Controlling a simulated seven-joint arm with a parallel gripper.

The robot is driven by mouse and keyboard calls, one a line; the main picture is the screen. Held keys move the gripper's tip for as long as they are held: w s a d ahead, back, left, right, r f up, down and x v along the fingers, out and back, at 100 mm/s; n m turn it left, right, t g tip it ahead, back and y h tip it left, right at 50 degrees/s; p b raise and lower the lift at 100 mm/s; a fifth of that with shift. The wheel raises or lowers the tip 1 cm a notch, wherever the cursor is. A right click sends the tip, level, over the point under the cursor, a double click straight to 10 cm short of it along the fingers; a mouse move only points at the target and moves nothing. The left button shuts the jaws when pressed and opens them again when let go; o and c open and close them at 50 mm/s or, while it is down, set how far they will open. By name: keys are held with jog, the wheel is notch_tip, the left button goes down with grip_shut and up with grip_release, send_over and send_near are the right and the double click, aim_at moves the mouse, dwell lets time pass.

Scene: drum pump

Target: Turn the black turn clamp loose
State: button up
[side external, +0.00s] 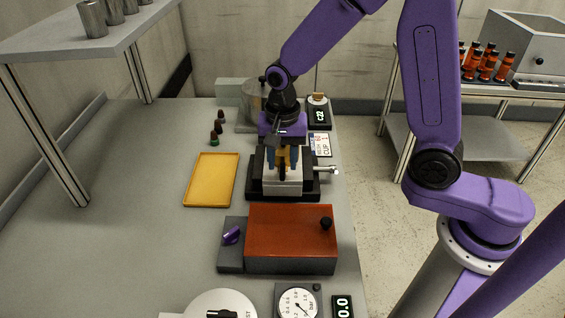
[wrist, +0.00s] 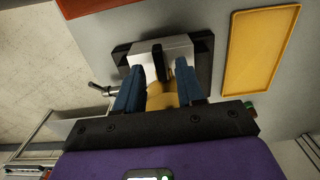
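A black upright piece (wrist: 158,62), which looks like the turn clamp, stands at a silver block (wrist: 178,48) in a black-based fixture (wrist: 203,60). In the side view the dark piece (side external: 283,170) shows small between my fingers. My gripper (wrist: 160,66) has its two blue fingers apart, one on each side of the black piece, with a gap showing beside each. It also shows in the side view (side external: 282,164), pointing down over the fixture. A yellow piece (wrist: 162,97) lies between the fingers, closer to my palm; whether they touch it is unclear.
A metal handle (side external: 328,170) sticks out of the fixture's right side. A yellow tray (side external: 212,180) lies to the left. An orange-topped box (side external: 290,238) with knobs stands in front. Small dark bottles (side external: 216,130) and a metal pot (side external: 253,96) stand behind. The left tabletop is clear.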

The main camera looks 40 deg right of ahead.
jog(key=shift+f, duration=0.85)
grip_shut()
